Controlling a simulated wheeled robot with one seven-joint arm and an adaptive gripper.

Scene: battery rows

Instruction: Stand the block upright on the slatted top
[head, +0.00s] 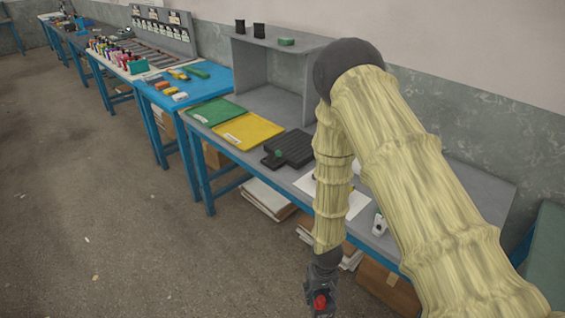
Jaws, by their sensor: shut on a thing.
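My gripper (320,307) hangs low at the bottom of the head view, in front of the workbench and below its top. It is shut on a small red thing (320,301), which I take to be the block; the fingers hide much of it, so its full shape and tilt cannot be told. A dark ribbed piece (297,147), which looks like the slatted top, lies on the grey bench behind my arm. A small green-topped item (278,154) sits at its front left corner. My gripper is well apart from the slatted piece.
A green tray (214,111) and a yellow tray (248,131) lie left of the slatted piece. A grey shelf (275,41) stands behind them. White sheets and a small white item (379,224) are near my arm.

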